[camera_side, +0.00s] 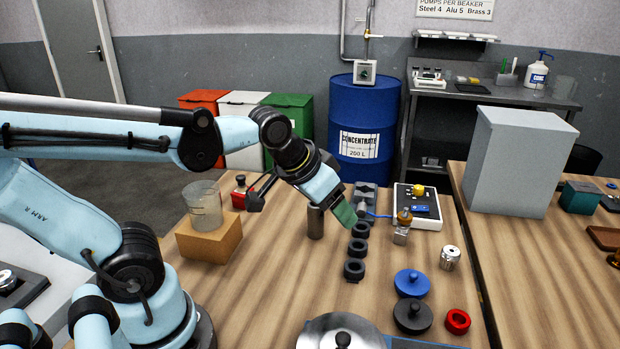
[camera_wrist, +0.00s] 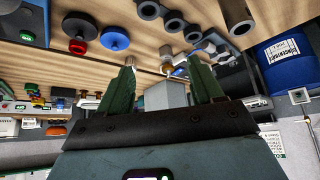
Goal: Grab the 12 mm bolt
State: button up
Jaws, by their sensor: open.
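I cannot make out a piece that is clearly a 12 mm bolt in either view. A row of black ring-shaped pieces (camera_side: 355,269) lies on the wooden bench, and several show at the top of the wrist view (camera_wrist: 175,26). My gripper (camera_side: 347,218) is above the bench near the far end of that row. In the wrist view its two green fingers (camera_wrist: 164,66) stand wide apart with nothing held between them. A dark upright cylinder (camera_side: 316,222) stands left of the row. The fingers and arm hide part of the bench behind them.
A beaker (camera_side: 205,205) stands on a wooden block (camera_side: 209,238) at left. A white device (camera_side: 423,206) is at the back right. The left-centre bench is clear.

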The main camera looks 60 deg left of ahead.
jog(key=w+r+n+g, duration=0.1)
jog(key=w+r, duration=0.1)
jog(key=w, duration=0.7)
jog(key=n+g+y, duration=0.1)
jog(key=n, duration=0.1)
send_near(404, 217)
jog(key=w, duration=0.2)
jog(key=x, duration=0.6)
jog(key=shift+s+f, duration=0.2)
jog(key=shift+f, duration=0.3)
jog(key=shift+s+x, duration=0.25)
jog(key=shift+x, duration=1.15)
jog(key=shift+s+x, duration=0.25)
jog(key=shift+x, duration=1.1)
jog(key=shift+a+f, duration=0.15)
jog(key=shift+f, duration=0.05)
grip_shut()
